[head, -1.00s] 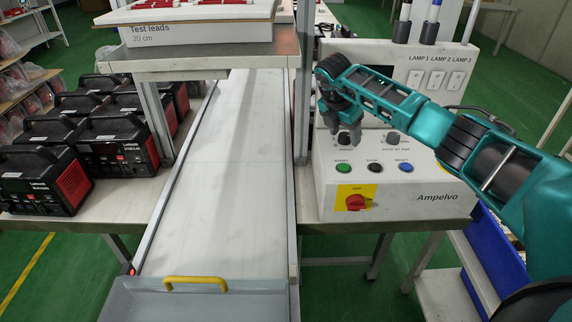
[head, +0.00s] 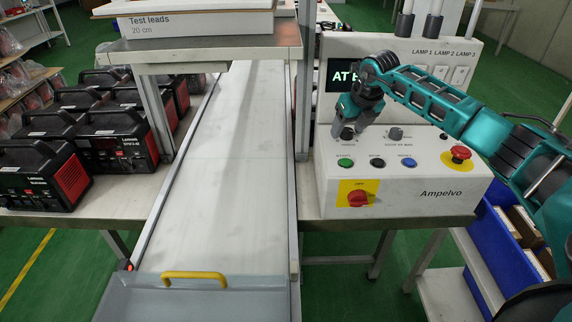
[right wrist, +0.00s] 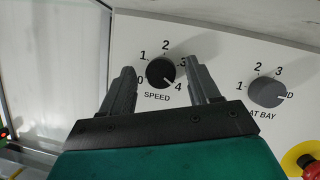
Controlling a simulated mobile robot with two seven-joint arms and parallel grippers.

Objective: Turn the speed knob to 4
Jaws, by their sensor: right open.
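The speed knob (right wrist: 161,72) is a dark round knob labelled SPEED, with marks 0 to 4. Its white pointer mark faces 4 in the right wrist view. In the head view the knob (head: 347,132) shows just below my right gripper (head: 353,118). My right gripper (right wrist: 159,68) is open and empty. Its fingers appear on either side of the knob in the wrist view, with gaps between them and it. The Ampelvo control box (head: 420,197) carries the knob. My left gripper is not in view.
A second knob (right wrist: 268,92) sits right of the speed knob, and a red emergency button (head: 460,153) farther right. Green (head: 345,162), black and blue (head: 408,162) buttons lie below, with a red switch (head: 358,199) on yellow. The conveyor (head: 225,170) on the left is empty.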

